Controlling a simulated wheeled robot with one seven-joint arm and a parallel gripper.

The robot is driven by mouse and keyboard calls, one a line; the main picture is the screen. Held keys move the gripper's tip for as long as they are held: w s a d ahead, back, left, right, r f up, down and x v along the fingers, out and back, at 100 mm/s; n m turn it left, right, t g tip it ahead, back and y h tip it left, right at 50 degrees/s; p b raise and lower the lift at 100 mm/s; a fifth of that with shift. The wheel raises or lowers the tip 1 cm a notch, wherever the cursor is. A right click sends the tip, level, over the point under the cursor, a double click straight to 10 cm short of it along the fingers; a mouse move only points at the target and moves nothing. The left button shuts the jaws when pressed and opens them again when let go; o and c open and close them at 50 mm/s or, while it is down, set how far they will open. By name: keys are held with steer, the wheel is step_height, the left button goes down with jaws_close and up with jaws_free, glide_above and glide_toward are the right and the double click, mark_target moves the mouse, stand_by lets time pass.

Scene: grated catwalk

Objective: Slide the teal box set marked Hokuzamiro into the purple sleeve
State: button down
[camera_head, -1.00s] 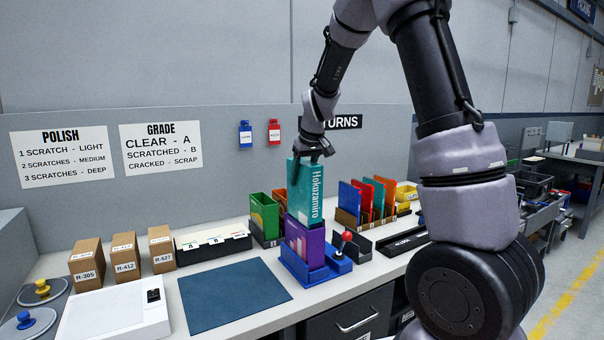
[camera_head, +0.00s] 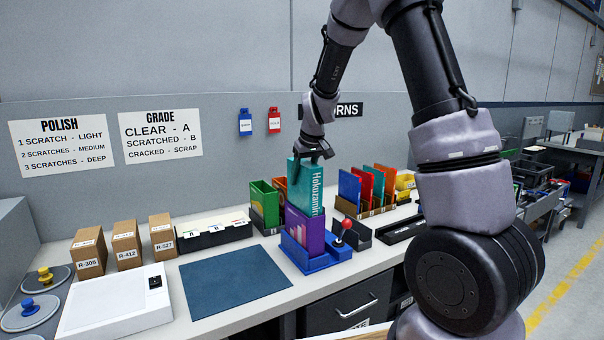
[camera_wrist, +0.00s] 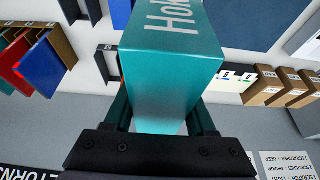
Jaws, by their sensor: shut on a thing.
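The teal box set (camera_head: 304,181) marked Hokuzamiro stands upright, with its lower part inside the purple sleeve (camera_head: 306,233) and the last letters of its name hidden. The sleeve sits upright in a blue holder (camera_head: 312,263) that has a red-knobbed lever (camera_head: 346,224). My gripper (camera_head: 314,153) is above the sleeve, shut on the top of the teal box. In the wrist view the teal box (camera_wrist: 172,70) fills the space between the fingers of my gripper (camera_wrist: 160,115). The sleeve is not clear in the wrist view.
A green case (camera_head: 265,205) stands close behind the sleeve on the left. Blue, red and teal cases (camera_head: 368,187) stand in a rack to the right. A dark blue mat (camera_head: 234,283) lies bare at the front left. Small cardboard boxes (camera_head: 126,246) stand farther left.

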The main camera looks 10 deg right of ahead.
steer(key=shift+f, duration=3.5)
steer(key=shift+c, duration=0.7)
jaws_free()
steer(key=shift+o, duration=0.7)
steer(key=shift+r, duration=0.1)
steer(key=shift+r, duration=3.9)
